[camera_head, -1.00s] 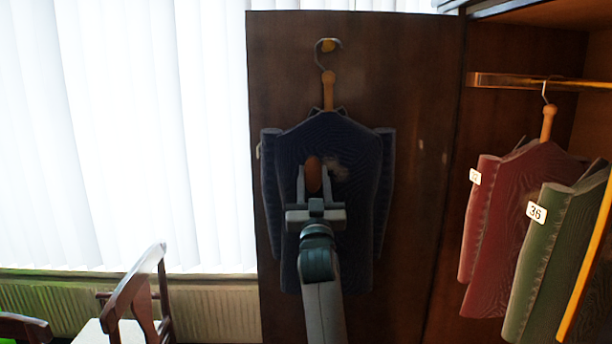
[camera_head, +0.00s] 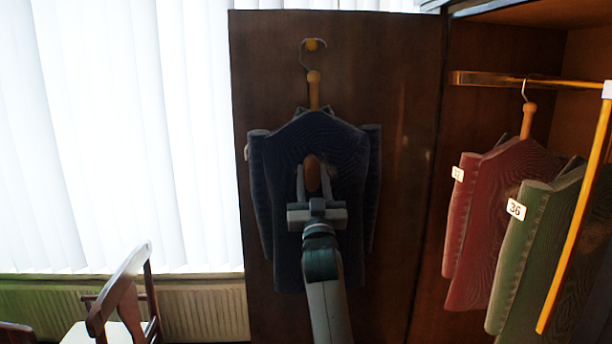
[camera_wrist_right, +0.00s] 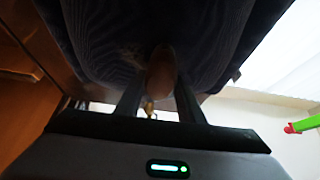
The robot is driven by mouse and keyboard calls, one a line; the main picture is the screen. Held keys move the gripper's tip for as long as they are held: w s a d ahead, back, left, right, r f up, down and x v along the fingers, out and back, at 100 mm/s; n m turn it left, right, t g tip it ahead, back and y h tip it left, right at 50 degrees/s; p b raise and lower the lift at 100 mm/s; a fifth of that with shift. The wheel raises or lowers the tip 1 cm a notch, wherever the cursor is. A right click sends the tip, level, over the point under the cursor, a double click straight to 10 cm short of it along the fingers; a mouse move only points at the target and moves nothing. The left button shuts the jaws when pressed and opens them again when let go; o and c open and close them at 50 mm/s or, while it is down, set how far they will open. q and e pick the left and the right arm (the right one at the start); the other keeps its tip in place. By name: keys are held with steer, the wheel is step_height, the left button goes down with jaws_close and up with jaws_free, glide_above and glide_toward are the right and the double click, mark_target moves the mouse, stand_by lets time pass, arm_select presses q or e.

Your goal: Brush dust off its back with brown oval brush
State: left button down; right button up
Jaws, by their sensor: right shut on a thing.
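A dark blue jacket (camera_head: 285,250) hangs with its back towards me on a wooden hanger (camera_head: 314,92), from a hook on a dark brown wooden door. My right gripper (camera_head: 313,184) is in front of the middle of the back, shut on the brown oval brush (camera_head: 312,172). The brush also shows between the fingers in the right wrist view (camera_wrist_right: 161,74), at or very close to the cloth. A faint pale dusty patch (camera_wrist_right: 128,58) shows beside it there. In the head view the brush and gripper cover part of the back. My left gripper is out of view.
To the right, a red jacket (camera_head: 490,220) and a green jacket (camera_head: 535,250) with number tags hang in an open wardrobe below a rail (camera_head: 500,80). A yellow pole (camera_head: 577,215) slants before them. A wooden chair (camera_head: 125,300) stands at lower left by a radiator (camera_head: 200,305).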

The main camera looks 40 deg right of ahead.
steer(key=shift+s+d, duration=0.3)
steer(key=shift+d, duration=0.2)
steer(key=shift+s+d, duration=0.25)
steer(key=shift+d, duration=0.2)
steer(key=shift+s+d+p, duration=0.35)
steer(key=shift+s+d, duration=0.2)
steer(key=shift+d, duration=0.3)
steer(key=shift+s+d+p, duration=0.35)
steer(key=shift+s+d, duration=0.15)
steer(key=shift+d, duration=0.35)
steer(key=shift+r+p, duration=0.6)
steer(key=shift+r, duration=0.15)
steer(key=shift+w+a, duration=0.1)
steer(key=shift+w, duration=0.05)
steer(key=shift+w+a, duration=0.55)
steer(key=shift+a, duration=0.25)
steer(key=shift+w+a, duration=0.5)
steer(key=shift+a, duration=0.3)
steer(key=shift+a+f+b, duration=0.1)
steer(key=shift+b, duration=0.2)
